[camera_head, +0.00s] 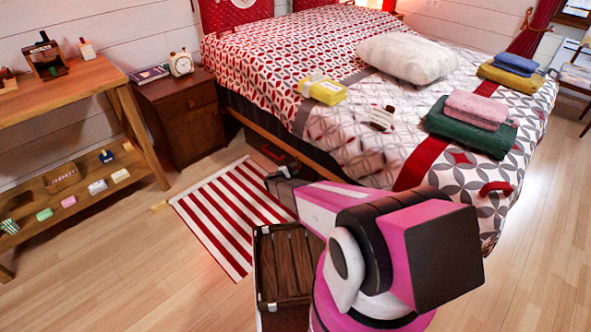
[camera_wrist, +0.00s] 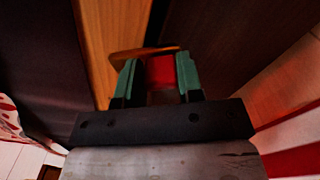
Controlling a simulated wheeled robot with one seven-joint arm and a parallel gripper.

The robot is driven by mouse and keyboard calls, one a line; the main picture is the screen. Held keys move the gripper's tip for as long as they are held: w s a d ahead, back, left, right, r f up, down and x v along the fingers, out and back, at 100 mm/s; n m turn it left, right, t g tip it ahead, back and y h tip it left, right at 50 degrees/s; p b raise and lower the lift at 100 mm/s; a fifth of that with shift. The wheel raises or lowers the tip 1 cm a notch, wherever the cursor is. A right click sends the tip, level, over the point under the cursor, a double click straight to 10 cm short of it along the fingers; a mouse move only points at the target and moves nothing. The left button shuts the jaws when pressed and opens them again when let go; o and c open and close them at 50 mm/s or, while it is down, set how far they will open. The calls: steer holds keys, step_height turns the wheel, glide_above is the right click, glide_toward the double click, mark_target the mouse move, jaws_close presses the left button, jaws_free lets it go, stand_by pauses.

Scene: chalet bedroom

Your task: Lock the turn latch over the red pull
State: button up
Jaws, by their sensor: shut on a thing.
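The red pull (camera_wrist: 160,72) shows in the wrist view as a red block between my two green fingertips. My gripper (camera_wrist: 158,80) is closed on it, with a finger on each side. A tan wooden bar (camera_wrist: 143,52), which looks like the turn latch, lies crosswise just beyond the pull, close to the fingertips. Its far end and pivot are hard to make out. In the head view my gripper (camera_head: 279,174) is low beside the bed's side, near the floor.
The bed (camera_head: 340,125) rises over the gripper. A red-and-white striped rug (camera_head: 215,213) lies on the floor just left. A dark slatted crate (camera_head: 284,262) stands near my arm. A nightstand (camera_head: 186,120) and wooden shelf table (camera_head: 85,85) stand at left.

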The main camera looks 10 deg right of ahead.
steer(key=m, duration=0.1)
steer(key=w+m, duration=0.1)
steer(key=m, duration=0.1)
steer(key=a+m, duration=0.1)
steer(key=m, duration=0.1)
steer(key=shift+w+a+f, duration=0.1)
steer(key=shift+w+f, duration=0.2)
steer(key=shift+f, duration=0.05)
stand_by(0.3)
steer(key=o, duration=0.9)
steer(key=shift+o, duration=0.2)
steer(key=v, duration=1)
steer(key=shift+s+a, duration=0.2)
steer(key=shift+a, duration=0.15)
